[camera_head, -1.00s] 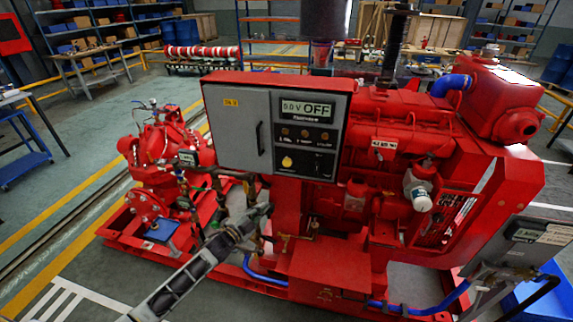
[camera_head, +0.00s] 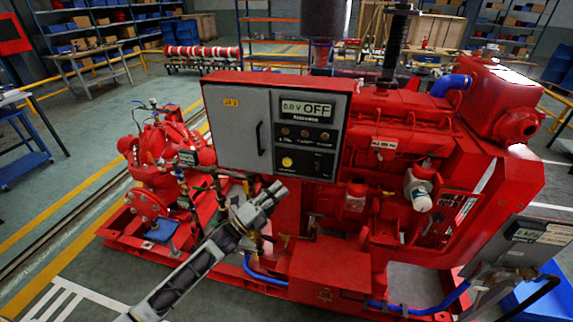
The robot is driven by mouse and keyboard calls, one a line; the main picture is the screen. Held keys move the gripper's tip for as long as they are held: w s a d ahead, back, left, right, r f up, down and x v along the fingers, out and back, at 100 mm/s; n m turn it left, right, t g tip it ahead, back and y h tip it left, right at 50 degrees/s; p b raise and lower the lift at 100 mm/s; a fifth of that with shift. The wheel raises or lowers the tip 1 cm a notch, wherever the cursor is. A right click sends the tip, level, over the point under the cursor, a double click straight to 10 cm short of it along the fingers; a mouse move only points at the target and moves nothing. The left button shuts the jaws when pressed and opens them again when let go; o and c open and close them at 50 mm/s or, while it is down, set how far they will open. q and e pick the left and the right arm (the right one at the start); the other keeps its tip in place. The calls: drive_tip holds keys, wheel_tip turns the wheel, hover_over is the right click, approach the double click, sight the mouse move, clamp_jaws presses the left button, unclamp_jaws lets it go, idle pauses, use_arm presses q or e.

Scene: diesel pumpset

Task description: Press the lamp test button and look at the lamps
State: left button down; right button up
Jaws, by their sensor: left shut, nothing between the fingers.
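The control panel (camera_head: 230,132) is a grey box with a red frame on the red pumpset. Its display (camera_head: 306,107) reads "0.0 V OFF". Below it is a row of small dark lamps (camera_head: 304,134), none visibly lit. A yellow button (camera_head: 287,162) sits below them at the left of the black plate, with a dark switch (camera_head: 318,166) beside it. My left gripper (camera_head: 280,188) is shut and empty, just below the yellow button in the picture and apart from it as far as I can tell. My right gripper is not in view.
The red engine (camera_head: 400,130) stands right of the panel and the red pump (camera_head: 165,150) left of it. A blue hose (camera_head: 262,276) runs low along the base. A grey box with a small display (camera_head: 525,235) stands at the right. Floor is free at the left.

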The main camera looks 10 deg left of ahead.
sight(287, 163)
use_arm(q)
drive_tip(key=shift+m, duration=0.3)
drive_tip(key=shift+w, duration=0.2)
drive_tip(key=w+b, duration=0.4)
drive_tip(key=w, duration=0.4)
drive_tip(key=shift+w, duration=0.25)
idle(0.6)
idle(0.9)
idle(0.6)
drive_tip(key=shift+w+b, duration=0.4)
drive_tip(key=shift+b, duration=0.15)
